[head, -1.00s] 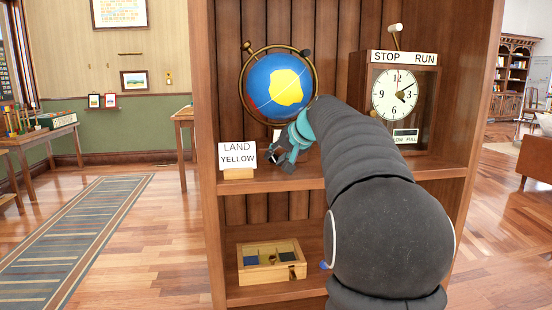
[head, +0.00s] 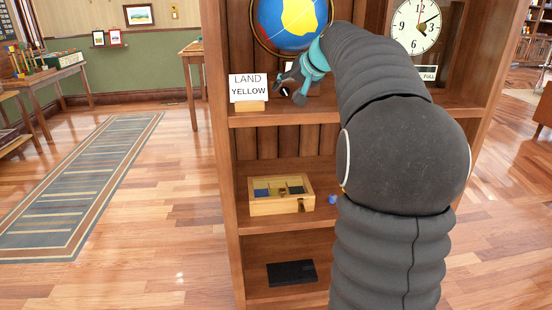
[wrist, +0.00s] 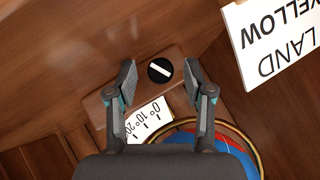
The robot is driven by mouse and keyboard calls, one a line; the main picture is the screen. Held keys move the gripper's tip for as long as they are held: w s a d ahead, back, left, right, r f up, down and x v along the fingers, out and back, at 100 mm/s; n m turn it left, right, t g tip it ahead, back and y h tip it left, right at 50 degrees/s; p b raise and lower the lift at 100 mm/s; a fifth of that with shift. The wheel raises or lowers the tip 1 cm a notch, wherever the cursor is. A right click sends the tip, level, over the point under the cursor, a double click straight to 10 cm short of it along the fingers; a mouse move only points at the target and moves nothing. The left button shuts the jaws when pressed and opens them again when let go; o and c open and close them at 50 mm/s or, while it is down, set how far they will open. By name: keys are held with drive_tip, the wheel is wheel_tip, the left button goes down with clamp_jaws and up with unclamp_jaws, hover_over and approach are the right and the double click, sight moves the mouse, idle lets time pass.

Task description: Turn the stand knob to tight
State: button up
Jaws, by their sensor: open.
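The stand knob (wrist: 160,71) is a round black knob with a white bar, on a wooden base block (wrist: 97,110). In the wrist view its bar runs slantwise, from upper left to lower right. My gripper (wrist: 159,78) is open, with one finger on each side of the knob and a gap on both sides. In the head view my gripper (head: 290,88) is low in front of the globe (head: 288,20), and the knob cannot be made out there. The globe is blue with a yellow patch, in a brass ring. A scale card (wrist: 150,118) with degree numbers lies beside the knob.
A white LAND YELLOW card (head: 249,88) stands left of my gripper; it is close by in the wrist view (wrist: 280,40). A clock (head: 415,25) stands on the right of the same shelf. A wooden box (head: 265,206) and a dark flat box (head: 291,273) sit on lower shelves.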

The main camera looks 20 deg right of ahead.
drive_tip(key=shift+a+r+n+g+h+p, duration=0.2)
drive_tip(key=shift+n+g+h+p, duration=0.15)
drive_tip(key=shift+h+p, duration=0.25)
drive_tip(key=shift+w+a+f+n+g+h, duration=0.1)
drive_tip(key=shift+n+g+h, duration=0.1)
drive_tip(key=shift+n+h, duration=0.3)
drive_tip(key=shift+a+n+g+h, duration=0.15)
drive_tip(key=shift+n+h, duration=0.1)
drive_tip(key=shift+h, duration=0.45)
drive_tip(key=a+v, duration=0.1)
drive_tip(key=v, duration=1.3)
drive_tip(key=s+a+f+n+g, duration=0.1)
drive_tip(key=s+a+f, duration=0.5)
drive_tip(key=s+f, duration=0.3)
drive_tip(key=s+a+f+n+g+y, duration=0.1)
drive_tip(key=s+a+f, duration=0.5)
drive_tip(key=s+f, duration=0.4)
drive_tip(key=shift+a+f, duration=0.25)
drive_tip(key=shift+a, duration=0.1)
drive_tip(key=shift+d, duration=0.15)
